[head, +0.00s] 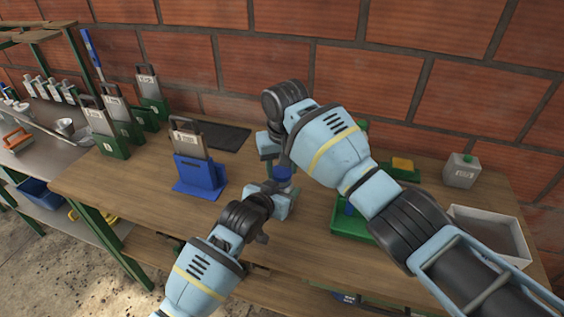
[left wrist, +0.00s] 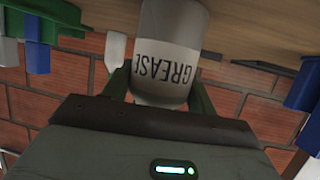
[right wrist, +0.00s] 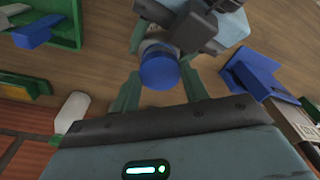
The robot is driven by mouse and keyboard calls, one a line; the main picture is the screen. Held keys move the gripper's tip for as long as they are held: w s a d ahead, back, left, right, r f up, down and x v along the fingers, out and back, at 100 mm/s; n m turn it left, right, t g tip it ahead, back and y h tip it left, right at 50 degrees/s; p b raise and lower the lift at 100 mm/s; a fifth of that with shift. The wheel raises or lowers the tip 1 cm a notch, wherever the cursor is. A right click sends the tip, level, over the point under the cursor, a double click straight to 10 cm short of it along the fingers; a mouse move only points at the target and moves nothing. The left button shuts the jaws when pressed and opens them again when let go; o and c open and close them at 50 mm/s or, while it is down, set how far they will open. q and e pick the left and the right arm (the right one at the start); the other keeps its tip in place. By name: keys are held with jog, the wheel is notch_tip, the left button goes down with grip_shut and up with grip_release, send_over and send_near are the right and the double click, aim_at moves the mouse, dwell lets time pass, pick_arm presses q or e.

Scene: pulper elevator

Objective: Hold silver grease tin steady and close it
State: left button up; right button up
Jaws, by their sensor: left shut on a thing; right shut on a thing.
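The silver grease tin (left wrist: 172,50) stands at the table's middle. Its GREASE label reads upside down in the left wrist view. My left gripper (left wrist: 160,92) is shut on the tin's body; in the head view it comes in low from the front. The blue lid (right wrist: 158,70) is at the top of the tin and also shows in the head view (head: 282,174). My right gripper (right wrist: 160,84) is shut on the lid, reaching over from the back side. I cannot tell whether the lid is fully seated, because the fingers hide the joint.
A blue holder (head: 200,175) stands left of the tin, with a black mat (head: 221,136) behind. A green tray (head: 350,225) lies to the right, partly under my right arm. A grey box (head: 500,213) and a green-capped canister (head: 461,174) are farther right.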

jog(key=shift+f, duration=0.65)
dwell(0.6)
pick_arm(q)
grip_shut()
pick_arm(e)
jog(key=m, duration=0.7)
jog(key=shift+a+h, duration=0.2)
jog(key=shift+h, duration=0.2)
jog(key=m, duration=0.6)
jog(key=shift+g+h, duration=0.3)
jog(key=o, duration=0.9)
jog(key=shift+o, duration=0.2)
